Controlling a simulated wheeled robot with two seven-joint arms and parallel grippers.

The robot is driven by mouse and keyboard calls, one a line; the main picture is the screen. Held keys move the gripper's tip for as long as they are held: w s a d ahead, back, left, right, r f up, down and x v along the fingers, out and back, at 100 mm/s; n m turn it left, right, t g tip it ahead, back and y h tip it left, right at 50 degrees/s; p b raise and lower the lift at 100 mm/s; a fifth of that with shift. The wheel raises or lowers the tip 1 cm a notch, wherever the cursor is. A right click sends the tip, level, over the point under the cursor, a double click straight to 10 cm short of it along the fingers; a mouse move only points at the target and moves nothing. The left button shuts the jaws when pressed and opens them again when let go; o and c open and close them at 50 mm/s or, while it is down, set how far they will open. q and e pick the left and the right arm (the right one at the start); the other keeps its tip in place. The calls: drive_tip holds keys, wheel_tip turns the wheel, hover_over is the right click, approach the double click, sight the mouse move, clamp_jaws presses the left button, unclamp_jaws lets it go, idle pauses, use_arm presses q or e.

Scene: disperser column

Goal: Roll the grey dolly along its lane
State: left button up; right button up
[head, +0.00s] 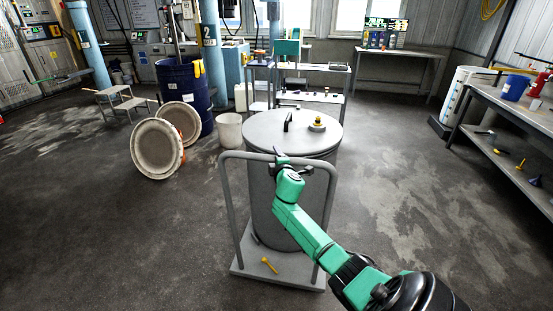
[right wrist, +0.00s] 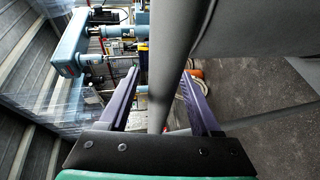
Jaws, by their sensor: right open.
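The grey dolly (head: 240,267) stands on the floor in front of me, with a raised tubular handle (head: 234,154) on its near side. A large grey lidded drum (head: 262,205) stands upright on its deck. My right gripper (head: 282,158) is at the middle of the handle's top bar. In the right wrist view its two fingers (right wrist: 160,82) are apart, with a grey bar (right wrist: 158,60) between them. Whether the fingers touch the bar I cannot tell. My left gripper is in neither view.
A yellow tool (head: 268,265) lies on the deck. Left of the drum are a white bucket (head: 229,131), round lids (head: 156,149) and a blue barrel (head: 180,90). A bench (head: 525,110) lines the right side. Floor beside the dolly is open.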

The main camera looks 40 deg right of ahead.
drive_tip(key=v, duration=1.4)
drive_tip(key=shift+s+a+p, duration=0.3)
drive_tip(key=shift+p, duration=0.15)
drive_tip(key=shift+r, duration=0.15)
